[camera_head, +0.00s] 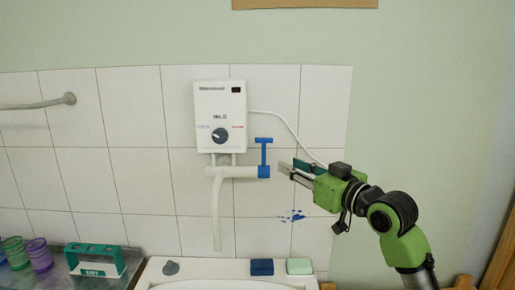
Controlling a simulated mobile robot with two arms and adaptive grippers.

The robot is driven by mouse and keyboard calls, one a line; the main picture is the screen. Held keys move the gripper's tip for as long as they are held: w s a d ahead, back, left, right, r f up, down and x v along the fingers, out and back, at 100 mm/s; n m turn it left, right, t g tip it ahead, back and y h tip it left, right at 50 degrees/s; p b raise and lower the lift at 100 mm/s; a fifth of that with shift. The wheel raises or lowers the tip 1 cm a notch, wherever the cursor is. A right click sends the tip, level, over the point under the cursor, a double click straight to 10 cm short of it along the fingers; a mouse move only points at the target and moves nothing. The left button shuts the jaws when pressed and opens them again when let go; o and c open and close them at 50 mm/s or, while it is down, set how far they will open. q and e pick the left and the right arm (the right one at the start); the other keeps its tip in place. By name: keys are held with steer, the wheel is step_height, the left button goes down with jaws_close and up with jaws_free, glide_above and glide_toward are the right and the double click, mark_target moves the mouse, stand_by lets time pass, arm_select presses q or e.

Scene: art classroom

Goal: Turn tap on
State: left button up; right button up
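The tap is a white pipe (232,171) with a long spout (217,215) pointing down, below a white water heater (220,118). A blue T-shaped handle (264,150) stands upright from the blue collar (263,171) at the pipe's right end. No water shows at the spout. My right gripper (287,166) is just right of the handle and collar, pointing left at about collar height. Its two fingers look apart, with nothing between them, and it appears not to touch the handle. My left gripper is out of view.
A white sink (215,270) lies below, with a blue block (262,267), a pale green block (299,266) and a grey knob (171,268) on its rim. Purple and green cups (39,256) and a green box (95,261) stand at left. A white cord (290,127) hangs behind.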

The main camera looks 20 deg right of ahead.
mark_target(265, 150)
steer(key=p+x, duration=0.1)
steer(key=x, duration=0.2)
steer(key=p+x, duration=0.1)
steer(key=x, duration=0.3)
steer(key=r+p+x, duration=0.1)
steer(key=x, duration=0.3)
steer(key=shift+w, duration=0.25)
steer(key=shift+p+x, duration=0.4)
steer(key=shift+x, duration=0.45)
steer(key=shift+f, duration=0.1)
jaws_close()
